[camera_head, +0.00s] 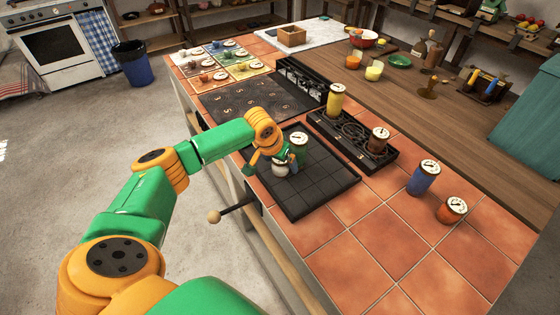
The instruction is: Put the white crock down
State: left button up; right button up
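The white crock (280,170) is small and rounded, at the left part of the dark gridded plate (325,185). My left gripper (274,160) points down over it, with a finger on either side, and appears shut on it. The gripper hides the crock's upper part. I cannot tell whether the crock's base touches the plate. My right gripper is not in view.
A green jar with a dial lid (299,141) stands close behind the gripper. A burner rack (352,137) holds a yellow jar (335,99) and a brown jar (377,140). A blue jar (422,178) and an orange jar (451,210) stand on the tiles. The plate's right part is clear.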

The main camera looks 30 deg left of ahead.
pick_arm(q)
jog(key=v, duration=1.2)
jog(key=shift+p, duration=0.35)
